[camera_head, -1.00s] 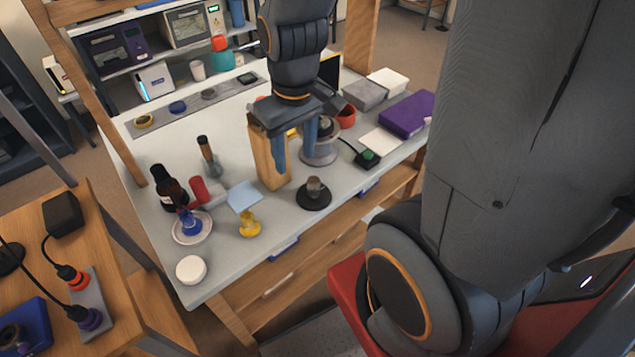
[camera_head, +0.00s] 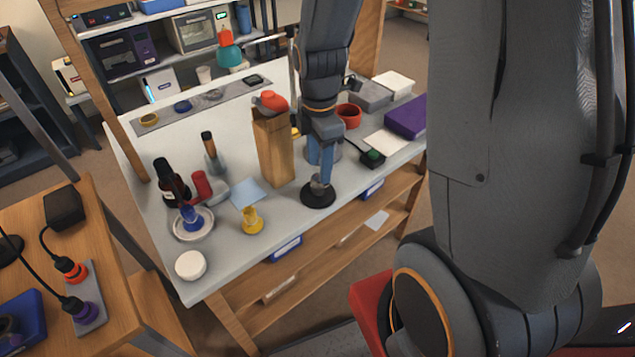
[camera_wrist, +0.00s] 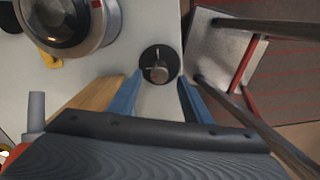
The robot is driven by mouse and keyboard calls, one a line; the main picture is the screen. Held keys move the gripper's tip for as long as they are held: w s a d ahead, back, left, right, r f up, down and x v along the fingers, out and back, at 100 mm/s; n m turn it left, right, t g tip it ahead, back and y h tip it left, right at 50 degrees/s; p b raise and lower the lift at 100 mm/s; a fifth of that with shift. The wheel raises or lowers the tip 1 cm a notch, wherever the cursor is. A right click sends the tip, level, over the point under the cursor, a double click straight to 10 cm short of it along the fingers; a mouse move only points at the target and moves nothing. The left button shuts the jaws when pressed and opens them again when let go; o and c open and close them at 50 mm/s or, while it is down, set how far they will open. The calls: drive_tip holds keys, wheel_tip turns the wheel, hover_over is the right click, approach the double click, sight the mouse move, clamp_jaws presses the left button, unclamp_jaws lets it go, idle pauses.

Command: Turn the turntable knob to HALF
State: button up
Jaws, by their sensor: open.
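A small grey knob (camera_head: 318,183) stands on a round black base (camera_head: 305,198) near the front edge of the workbench. In the wrist view the knob (camera_wrist: 158,72) sits on its black disc (camera_wrist: 160,50), and a pale mark shows on the disc; no lettering is readable. My gripper (camera_head: 321,176) points down over the knob with its blue fingers. In the wrist view my gripper (camera_wrist: 160,78) is open, with one finger each side of the knob. I cannot tell whether either finger touches it. A larger round silver device (camera_wrist: 70,25) lies behind, mostly hidden in the head view.
A tall wooden block (camera_head: 275,150) with a red item on top stands just left of my gripper. A green-button box (camera_head: 372,157) is on the right. A yellow piece (camera_head: 252,222) and a blue cloth (camera_head: 248,193) lie left. The bench's front edge is close.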

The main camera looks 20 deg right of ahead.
sight(318, 185)
drive_tip(key=shift+s+a+f+p, duration=0.1)
drive_tip(key=shift+f+p, duration=0.25)
drive_tip(key=shift+f, duration=2.8)
